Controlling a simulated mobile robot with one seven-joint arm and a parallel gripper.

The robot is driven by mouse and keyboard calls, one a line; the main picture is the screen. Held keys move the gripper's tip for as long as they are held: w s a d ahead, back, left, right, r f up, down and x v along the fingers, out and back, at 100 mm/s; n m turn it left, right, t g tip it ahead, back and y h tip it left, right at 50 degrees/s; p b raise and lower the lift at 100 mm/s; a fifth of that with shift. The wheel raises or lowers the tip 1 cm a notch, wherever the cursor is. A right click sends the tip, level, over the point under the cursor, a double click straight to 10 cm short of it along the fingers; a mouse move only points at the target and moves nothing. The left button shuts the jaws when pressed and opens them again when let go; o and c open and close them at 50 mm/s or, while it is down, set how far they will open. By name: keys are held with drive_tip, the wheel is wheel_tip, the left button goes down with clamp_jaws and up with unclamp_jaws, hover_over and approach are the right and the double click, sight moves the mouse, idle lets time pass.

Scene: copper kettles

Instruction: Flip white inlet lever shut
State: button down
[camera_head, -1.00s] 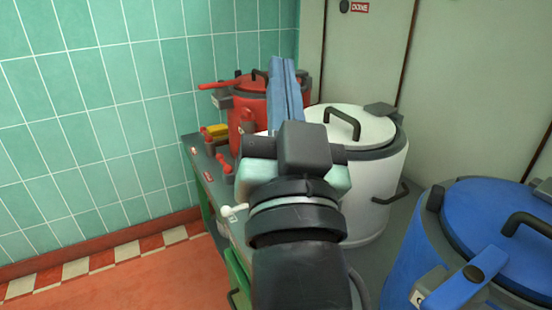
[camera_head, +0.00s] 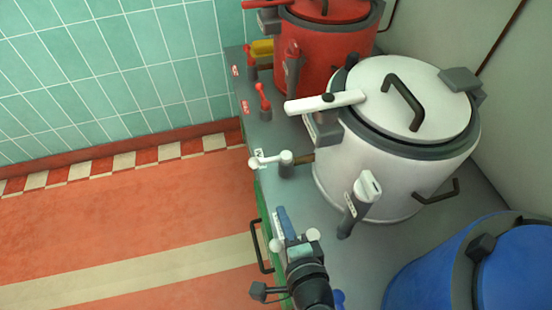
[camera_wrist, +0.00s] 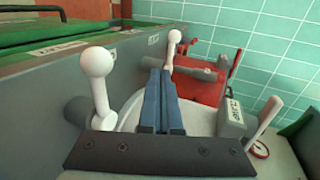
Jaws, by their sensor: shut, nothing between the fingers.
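The white kettle (camera_head: 400,150) stands on the grey counter. A white ball-ended lever (camera_head: 268,160) sits on a valve at its left side, pointing out towards the counter edge. That lever seems to be the far one in the wrist view (camera_wrist: 172,48). A second white ball-ended lever (camera_wrist: 98,85) stands nearly upright left of my gripper in the wrist view. I cannot tell which is the inlet lever. My gripper (camera_head: 281,211) is low by the counter edge, shut and empty. In the wrist view its blue fingers (camera_wrist: 162,85) lie between the levers, apparently touching neither.
The red kettle (camera_head: 328,50) with red levers (camera_head: 262,97) stands beyond the white one; the blue kettle (camera_head: 475,270) is at lower right. A black handle (camera_head: 257,245) juts from the counter front. The floor (camera_head: 120,240) at left is clear.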

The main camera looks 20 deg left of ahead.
drive_tip(key=shift+w+f, duration=0.1)
drive_tip(key=shift+f, duration=0.2)
drive_tip(key=shift+r, duration=0.1)
drive_tip(key=b, duration=0.2)
approach(270, 159)
drive_tip(key=f, duration=0.1)
drive_tip(key=a+f, duration=0.1)
drive_tip(key=f, duration=0.2)
drive_tip(key=shift+a+f, duration=0.15)
drive_tip(key=shift+a, duration=0.25)
drive_tip(key=w+a, duration=0.2)
drive_tip(key=shift+w+r, duration=0.2)
drive_tip(key=shift+w, duration=0.2)
drive_tip(key=shift+w+a+r, duration=0.1)
drive_tip(key=shift+w+a, duration=0.15)
drive_tip(key=shift+w, duration=0.15)
